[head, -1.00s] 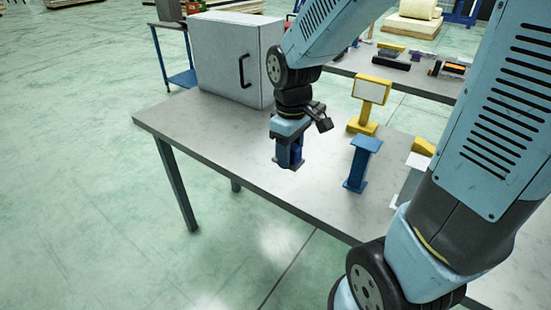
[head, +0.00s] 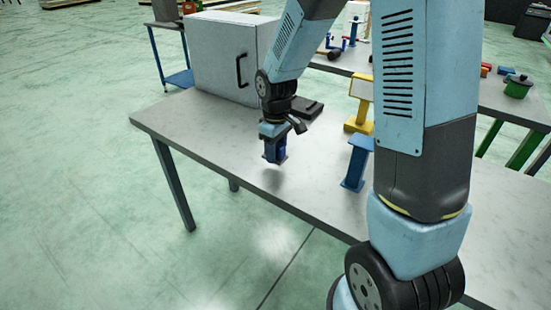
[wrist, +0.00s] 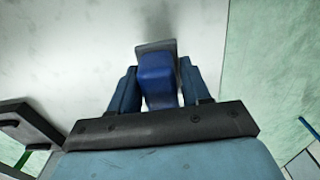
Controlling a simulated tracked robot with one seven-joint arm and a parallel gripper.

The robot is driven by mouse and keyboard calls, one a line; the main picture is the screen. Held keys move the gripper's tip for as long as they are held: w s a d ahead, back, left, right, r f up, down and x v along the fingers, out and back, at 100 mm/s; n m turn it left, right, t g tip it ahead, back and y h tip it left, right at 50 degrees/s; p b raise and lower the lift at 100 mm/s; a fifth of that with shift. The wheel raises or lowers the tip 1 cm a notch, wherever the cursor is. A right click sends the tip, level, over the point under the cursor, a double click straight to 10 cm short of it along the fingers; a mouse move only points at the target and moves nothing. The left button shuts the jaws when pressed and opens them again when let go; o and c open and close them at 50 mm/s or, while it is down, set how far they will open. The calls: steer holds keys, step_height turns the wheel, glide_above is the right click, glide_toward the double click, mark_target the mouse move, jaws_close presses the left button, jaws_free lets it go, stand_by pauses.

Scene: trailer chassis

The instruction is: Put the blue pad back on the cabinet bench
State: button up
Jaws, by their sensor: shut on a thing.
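The blue pad (wrist: 157,80) is between the two fingers of my gripper (wrist: 160,88) in the wrist view, with a grey plate at its far end. My gripper (head: 274,156) is shut on it. In the head view the pad is mostly hidden by the fingers. It hangs over the grey bench top (head: 215,140), in front of the white cabinet (head: 222,62) with a black handle. A shadow lies on the bench just below, so the pad looks a little above the surface; the exact gap I cannot tell.
A blue post-like stand (head: 356,163) is on the bench right of my gripper. A yellow stand (head: 358,117) with a white panel is behind it. A flat black object (head: 306,107) lies near the cabinet. The bench's left front area is clear.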

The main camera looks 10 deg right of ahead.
steer(key=shift+w+f, duration=0.2)
steer(key=shift+f, duration=0.05)
steer(key=shift+w+f, duration=0.15)
steer(key=shift+f, duration=1.55)
steer(key=shift+f, duration=0.1)
steer(key=o, duration=1.3)
step_height(320, 180, up, 12)
steer(key=shift+r, duration=0.2)
